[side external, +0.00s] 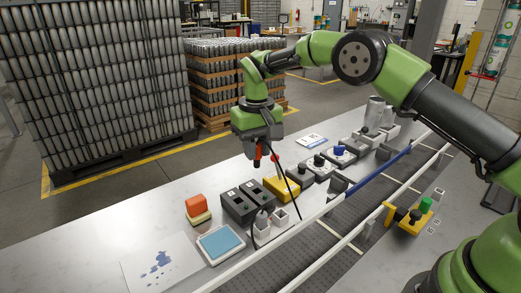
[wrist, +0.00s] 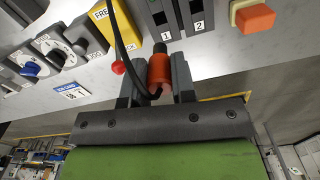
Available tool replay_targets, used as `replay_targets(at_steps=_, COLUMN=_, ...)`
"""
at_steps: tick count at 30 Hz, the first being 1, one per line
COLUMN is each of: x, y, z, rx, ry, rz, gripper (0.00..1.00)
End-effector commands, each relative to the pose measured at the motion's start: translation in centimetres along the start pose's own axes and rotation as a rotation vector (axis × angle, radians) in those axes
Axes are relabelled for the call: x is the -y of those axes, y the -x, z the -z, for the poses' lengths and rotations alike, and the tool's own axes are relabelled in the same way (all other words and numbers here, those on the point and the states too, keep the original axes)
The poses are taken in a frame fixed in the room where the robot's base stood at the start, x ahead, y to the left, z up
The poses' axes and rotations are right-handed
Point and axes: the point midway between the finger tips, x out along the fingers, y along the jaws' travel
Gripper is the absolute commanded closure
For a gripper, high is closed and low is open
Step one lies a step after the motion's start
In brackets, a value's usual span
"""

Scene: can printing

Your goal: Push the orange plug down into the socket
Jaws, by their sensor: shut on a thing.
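The orange plug (wrist: 159,68) is between the two fingers of my gripper (wrist: 154,82), with its dark end pointing away from the palm. In the side view my gripper (side external: 257,157) points down and holds the plug (side external: 258,151) above the bench, apart from the things below. A black cable (wrist: 123,40) runs by the plug. A dark block (side external: 240,205) with two slots marked 1 and 2 stands below; it shows at the top of the wrist view (wrist: 180,18). Two small white boxes (side external: 262,227) stand in front of it. I cannot tell which is the socket.
Grey dial boxes (side external: 320,168) continue rightward. An orange block (side external: 196,205) and blue pad (side external: 221,244) lie left. A conveyor (side external: 300,257) with rails runs along the front.

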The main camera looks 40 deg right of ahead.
Motion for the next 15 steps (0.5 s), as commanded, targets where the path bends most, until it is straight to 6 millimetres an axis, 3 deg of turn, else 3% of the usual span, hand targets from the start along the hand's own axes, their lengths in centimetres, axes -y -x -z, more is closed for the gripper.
replay_targets(at_steps=8, x=0.0, y=-0.1, z=0.0, rx=0.001, ry=0.0, rz=0.0, gripper=0.98)
replay_targets(at_steps=15, x=0.0, y=-1.8, z=-0.1, rx=0.003, ry=0.0, rz=-0.001, gripper=0.98)
